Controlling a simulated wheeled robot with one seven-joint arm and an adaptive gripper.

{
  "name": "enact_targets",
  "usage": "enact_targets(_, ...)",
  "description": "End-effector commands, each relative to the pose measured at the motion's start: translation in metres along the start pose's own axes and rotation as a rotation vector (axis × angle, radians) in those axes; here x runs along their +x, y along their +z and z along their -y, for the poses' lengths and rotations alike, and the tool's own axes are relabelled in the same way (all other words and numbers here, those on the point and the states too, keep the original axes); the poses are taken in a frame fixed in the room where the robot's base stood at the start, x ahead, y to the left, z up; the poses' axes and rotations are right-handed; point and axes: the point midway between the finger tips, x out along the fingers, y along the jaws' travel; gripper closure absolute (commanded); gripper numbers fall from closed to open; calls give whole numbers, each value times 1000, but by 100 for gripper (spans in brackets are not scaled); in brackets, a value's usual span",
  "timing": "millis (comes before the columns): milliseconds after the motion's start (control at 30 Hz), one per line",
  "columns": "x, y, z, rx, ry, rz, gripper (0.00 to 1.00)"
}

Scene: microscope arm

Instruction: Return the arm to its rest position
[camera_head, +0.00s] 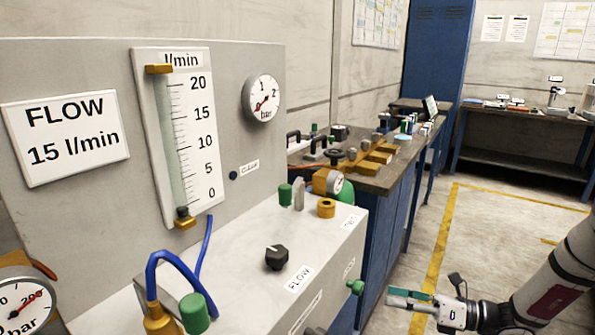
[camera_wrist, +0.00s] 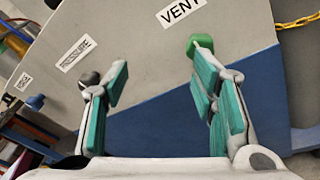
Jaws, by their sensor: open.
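My gripper (camera_head: 402,299) is at the lower right of the head view, just right of the flow panel's front. Its teal-padded fingers stand apart with nothing between them in the wrist view (camera_wrist: 160,78). A green knob (camera_head: 355,287) sticks out of the panel's front face, to the left of the fingertips. In the wrist view the green knob (camera_wrist: 200,43) is by the tip of the right finger, beside the VENT label (camera_wrist: 180,10). I cannot tell if they touch. My arm reaches in from the right edge of the head view.
The grey panel console (camera_head: 235,255) fills the left, with a black FLOW knob (camera_head: 277,257), a blue hose (camera_head: 178,262) and gauges. Behind it a workbench (camera_head: 385,178) carries several instruments. The floor (camera_head: 510,230) beyond my arm is clear, with yellow lines.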

Motion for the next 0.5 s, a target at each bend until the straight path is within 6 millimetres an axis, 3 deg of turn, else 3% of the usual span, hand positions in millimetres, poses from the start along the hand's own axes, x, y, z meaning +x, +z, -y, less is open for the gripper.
enact_targets(33, 7, 10, -19, -75, 31, -66, 48)
enact_targets(200, 21, 25, -80, -312, 142, -269, 48)
enact_targets(500, 26, 32, -183, -724, 356, -593, 48)
